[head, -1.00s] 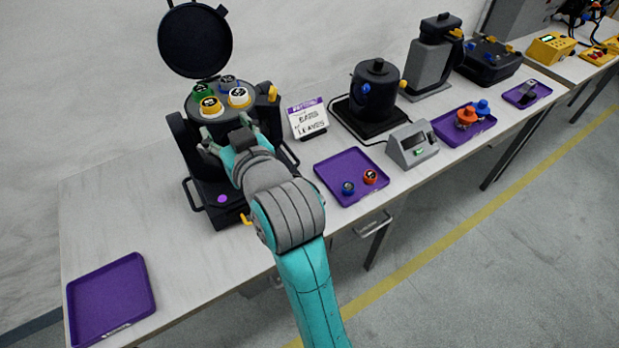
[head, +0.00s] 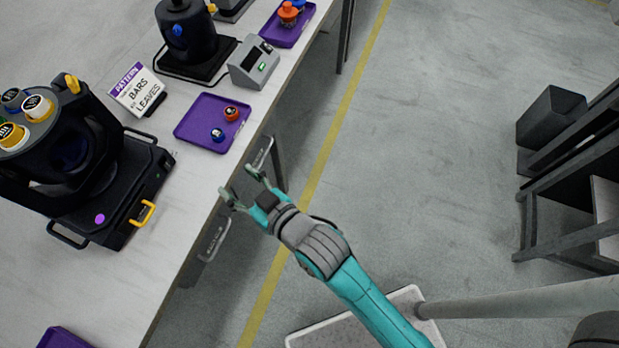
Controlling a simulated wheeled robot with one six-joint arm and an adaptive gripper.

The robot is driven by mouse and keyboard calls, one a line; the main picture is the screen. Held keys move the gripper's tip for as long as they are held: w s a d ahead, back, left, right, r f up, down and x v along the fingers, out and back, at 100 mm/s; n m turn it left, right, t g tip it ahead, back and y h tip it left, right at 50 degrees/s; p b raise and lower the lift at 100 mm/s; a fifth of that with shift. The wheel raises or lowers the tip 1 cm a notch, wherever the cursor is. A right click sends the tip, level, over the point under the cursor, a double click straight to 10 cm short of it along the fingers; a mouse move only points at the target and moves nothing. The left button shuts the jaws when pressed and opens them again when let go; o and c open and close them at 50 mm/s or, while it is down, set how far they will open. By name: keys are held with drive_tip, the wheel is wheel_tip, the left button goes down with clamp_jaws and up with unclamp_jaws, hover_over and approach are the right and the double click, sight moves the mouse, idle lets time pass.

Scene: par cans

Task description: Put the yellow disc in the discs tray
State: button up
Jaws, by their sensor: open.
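A yellow disc (head: 12,137) with a dark face sits on top of the black can-shaped fixture (head: 72,150) at the left edge of the head view. A paler disc (head: 38,108) with a yellowish rim and a blue-edged disc (head: 12,98) sit beside it. A purple tray (head: 186,131) holds a red and a blue piece; another purple tray (head: 65,340) is cut off at the lower left. I cannot read which one is the discs tray. My gripper (head: 240,184) is open and empty, just off the table's front edge, right of the fixture and apart from everything.
A dark-framed rack (head: 570,165) is at the right.

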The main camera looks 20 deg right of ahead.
drive_tip(key=s+d+f+m+h, duration=0.1)
drive_tip(key=s+d+f+h, duration=0.1)
drive_tip(key=s+d+f, duration=0.45)
drive_tip(key=s+d+r+m+h, duration=0.1)
drive_tip(key=s+d+m+h, duration=0.1)
drive_tip(key=s+d, duration=0.5)
drive_tip(key=s+d+r+m+h, duration=0.2)
drive_tip(key=s+d, duration=0.5)
drive_tip(key=s, duration=0.9)
drive_tip(key=shift+d+r+t+h, duration=0.2)
drive_tip(key=shift+d+t+h, duration=0.15)
drive_tip(key=shift+h, duration=0.35)
drive_tip(key=shift+o, duration=0.5)
drive_tip(key=shift+s+r, duration=0.15)
drive_tip(key=shift+s, duration=0.2)
